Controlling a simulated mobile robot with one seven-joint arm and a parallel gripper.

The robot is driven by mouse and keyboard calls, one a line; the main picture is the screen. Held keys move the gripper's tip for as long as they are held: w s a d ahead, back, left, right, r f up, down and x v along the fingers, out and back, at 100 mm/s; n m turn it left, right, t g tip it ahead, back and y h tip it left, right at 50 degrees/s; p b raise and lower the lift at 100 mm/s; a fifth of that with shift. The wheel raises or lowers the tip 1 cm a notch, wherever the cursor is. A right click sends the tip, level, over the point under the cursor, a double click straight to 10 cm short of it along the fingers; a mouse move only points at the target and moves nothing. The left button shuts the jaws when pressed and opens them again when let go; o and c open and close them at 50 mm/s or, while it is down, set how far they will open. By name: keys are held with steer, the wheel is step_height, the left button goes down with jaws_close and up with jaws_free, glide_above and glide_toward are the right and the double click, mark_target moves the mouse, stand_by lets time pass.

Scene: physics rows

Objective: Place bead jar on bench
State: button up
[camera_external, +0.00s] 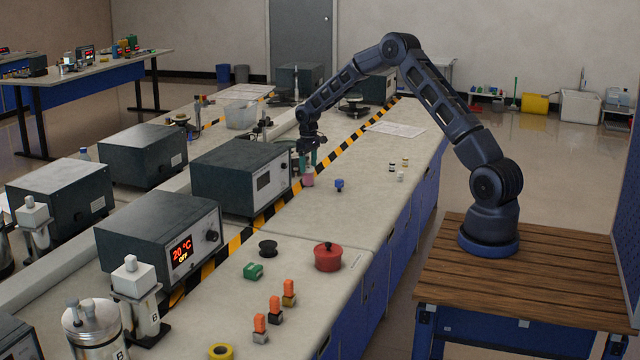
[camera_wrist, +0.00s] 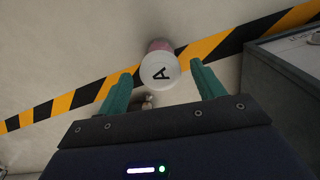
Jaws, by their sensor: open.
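The bead jar (camera_external: 308,178) is a small pink jar at the front of the dark instrument box, apparently standing on the bench (camera_external: 345,215). In the wrist view the jar (camera_wrist: 158,70) shows a round white lid marked "A", with pink showing behind it. My gripper (camera_external: 307,165) is directly above the jar, pointing down. Its open green fingers (camera_wrist: 161,74) lie on either side of the lid in the wrist view. I cannot tell whether they touch it.
A dark instrument box (camera_external: 240,175) stands close left of the jar. A yellow-black striped strip (camera_external: 345,147) runs along the bench. A small blue item (camera_external: 339,185) sits to the right. A red pot (camera_external: 328,257) stands nearer the camera. Bench between is clear.

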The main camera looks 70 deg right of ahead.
mark_target(308, 167)
step_height(308, 167, up, 7)
steer(key=shift+a+f, duration=0.1)
steer(key=s+a+r+n+t+h, duration=0.1)
steer(key=s+a+r, duration=0.95)
steer(key=r, duration=0.25)
steer(key=s+a+r+t, duration=0.1)
steer(key=s+a+r, duration=0.8)
steer(key=a+r, duration=0.25)
steer(key=s+a+t, duration=0.1)
steer(key=s+a, duration=0.2)
steer(key=s, duration=0.7)
steer(key=s+a+r, duration=0.1)
steer(key=s+a, duration=0.3)
steer(key=s, duration=0.7)
steer(key=s+a+t+y, duration=0.1)
steer(key=s+a, duration=0.3)
steer(key=s, duration=0.7)
steer(key=shift+a+r+n+t, duration=0.2)
steer(key=shift+n+t, duration=0.1)
steer(key=shift+n, duration=0.1)
